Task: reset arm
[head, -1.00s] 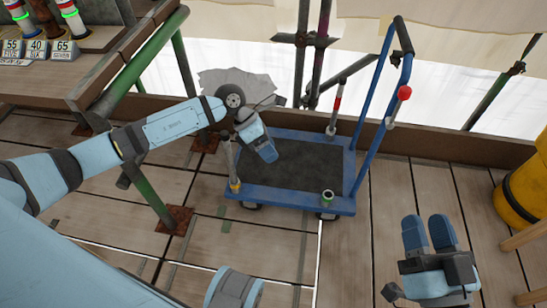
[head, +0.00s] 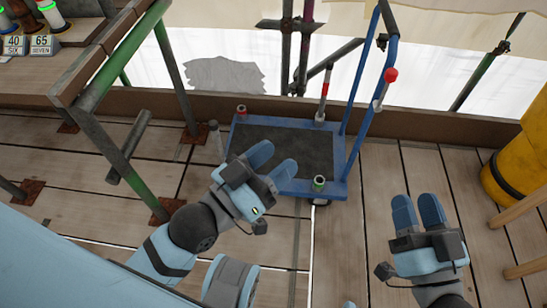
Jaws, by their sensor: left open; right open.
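My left gripper (head: 268,168) is open and empty, at the near left edge of the blue cart, with its fingers pointing up and right over the cart in the picture. I cannot tell whether it touches the cart. My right gripper (head: 418,212) is open and empty over the wooden floor, to the right of the cart. Its fingers point away from me. The blue cart (head: 336,186) has a dark deck (head: 305,150) with nothing seen lying on it; its near left part is hidden by my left gripper.
Short sockets stand at the cart's corners, one of them green (head: 319,183). A red-and-white post (head: 324,95) stands at the back corner. A yellow barrel (head: 510,180) is at the right. A workbench (head: 85,75) with green legs is at the left. The plank floor (head: 385,180) between cart and barrel is clear.

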